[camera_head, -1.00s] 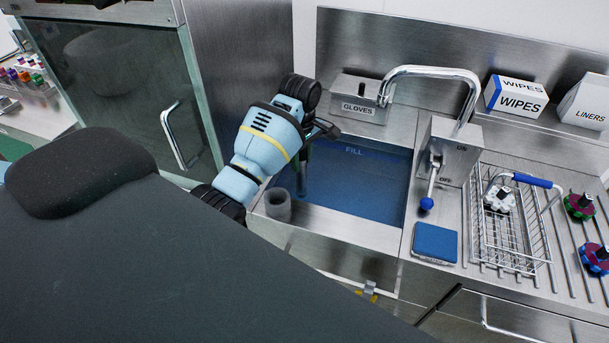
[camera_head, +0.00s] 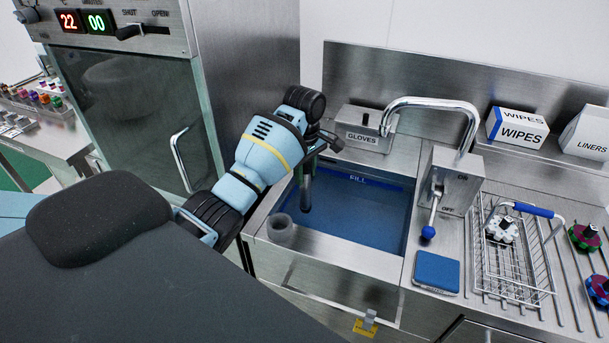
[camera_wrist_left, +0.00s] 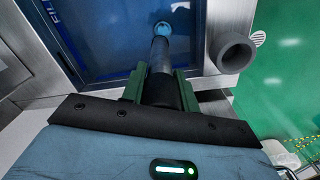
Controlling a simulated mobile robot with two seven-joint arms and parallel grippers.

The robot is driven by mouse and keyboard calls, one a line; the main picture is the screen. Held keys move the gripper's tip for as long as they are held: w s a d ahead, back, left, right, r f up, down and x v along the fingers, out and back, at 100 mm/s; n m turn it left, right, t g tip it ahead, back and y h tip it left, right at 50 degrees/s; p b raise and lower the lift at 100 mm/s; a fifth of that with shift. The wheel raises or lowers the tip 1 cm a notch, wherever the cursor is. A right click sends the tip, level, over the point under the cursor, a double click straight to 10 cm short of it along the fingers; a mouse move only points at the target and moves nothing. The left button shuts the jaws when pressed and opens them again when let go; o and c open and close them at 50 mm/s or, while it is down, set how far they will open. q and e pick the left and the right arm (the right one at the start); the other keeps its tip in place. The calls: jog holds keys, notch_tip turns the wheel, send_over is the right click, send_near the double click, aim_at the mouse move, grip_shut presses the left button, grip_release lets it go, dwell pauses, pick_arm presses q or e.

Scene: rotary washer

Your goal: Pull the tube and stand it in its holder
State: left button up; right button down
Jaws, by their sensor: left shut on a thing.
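The tube (camera_head: 306,188) is a dark, slim, upright pipe over the blue water of the sink. It also shows in the left wrist view (camera_wrist_left: 160,55), with a light-blue round end or fitting beyond it; I cannot tell whether it still sits in the drain. My left gripper (camera_wrist_left: 160,88) is shut on the tube's upper part with its green fingers; in the head view my wrist hides most of the grip. The holder (camera_head: 281,231) is a grey open cup on the sink's front-left rim, empty, and it shows beside the tube in the wrist view (camera_wrist_left: 234,52).
The faucet (camera_head: 437,104) arches over the back right of the sink (camera_head: 352,215). A blue-knobbed lever (camera_head: 428,232) and blue pad (camera_head: 437,272) stand right of it. A wire basket (camera_head: 515,255) is farther right. A glass-doored cabinet (camera_head: 130,110) stands left.

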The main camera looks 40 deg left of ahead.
pick_arm(q)
jog(key=shift+s+r, duration=0.15)
jog(key=shift+r, duration=2.65)
